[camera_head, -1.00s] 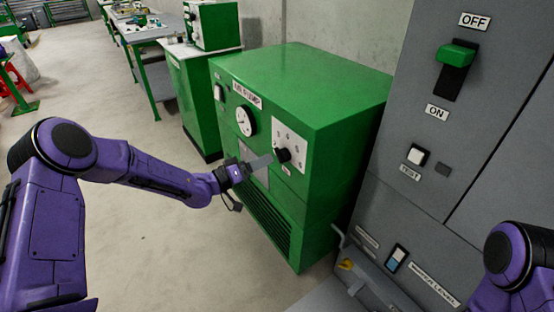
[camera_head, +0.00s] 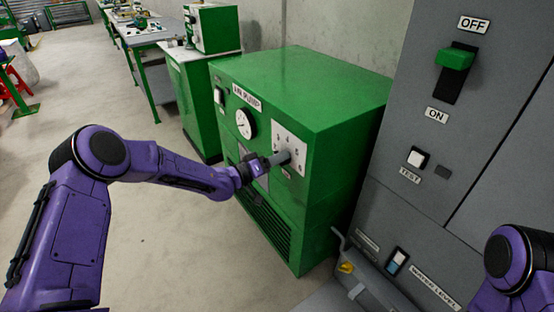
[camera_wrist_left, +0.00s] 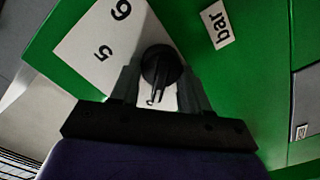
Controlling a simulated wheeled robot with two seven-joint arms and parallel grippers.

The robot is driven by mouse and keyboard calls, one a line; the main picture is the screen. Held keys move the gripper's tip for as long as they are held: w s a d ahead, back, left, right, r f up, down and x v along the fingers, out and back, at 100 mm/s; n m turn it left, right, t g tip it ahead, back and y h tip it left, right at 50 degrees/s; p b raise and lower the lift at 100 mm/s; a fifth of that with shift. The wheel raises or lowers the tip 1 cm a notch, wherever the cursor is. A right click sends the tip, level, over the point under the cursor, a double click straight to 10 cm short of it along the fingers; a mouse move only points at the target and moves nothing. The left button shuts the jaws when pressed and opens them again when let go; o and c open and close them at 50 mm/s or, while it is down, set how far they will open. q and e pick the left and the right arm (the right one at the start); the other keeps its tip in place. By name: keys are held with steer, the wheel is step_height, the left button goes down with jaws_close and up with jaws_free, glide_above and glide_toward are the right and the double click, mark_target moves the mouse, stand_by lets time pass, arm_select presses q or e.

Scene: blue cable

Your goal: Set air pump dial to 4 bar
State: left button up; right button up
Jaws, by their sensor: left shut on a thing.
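The green air pump (camera_head: 310,95) stands in the middle of the head view. Its front carries a white scale plate (camera_head: 290,146) with a black dial behind my gripper, and a round gauge (camera_head: 244,124). My left gripper (camera_head: 281,158) reaches the dial from the left and is shut on it. In the left wrist view the black dial (camera_wrist_left: 160,66) sits between the two fingers, with the numbers 5 and 6 on the plate (camera_wrist_left: 100,38) and a "bar" label (camera_wrist_left: 217,24) nearby. The dial's exact setting cannot be read. My right gripper is out of view; only part of that arm shows.
A grey cabinet (camera_head: 405,95) with a green OFF/ON lever (camera_head: 455,58) and a TEST switch (camera_head: 417,158) stands close on the right. A green cabinet (camera_head: 195,105) and workbenches stand behind on the left. The floor at left front is clear.

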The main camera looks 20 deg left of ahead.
arm_select(q)
steer(key=shift+m, duration=0.3)
steer(key=m+b, duration=0.2)
steer(key=m, duration=0.1)
steer(key=shift+d, duration=0.1)
steer(key=shift+s+m+b, duration=0.15)
steer(key=shift+m+b, duration=1)
steer(key=shift+m, duration=1.35)
steer(key=o, duration=1)
steer(key=shift+r, duration=0.1)
steer(key=v, duration=1)
steer(key=shift+s, duration=0.2)
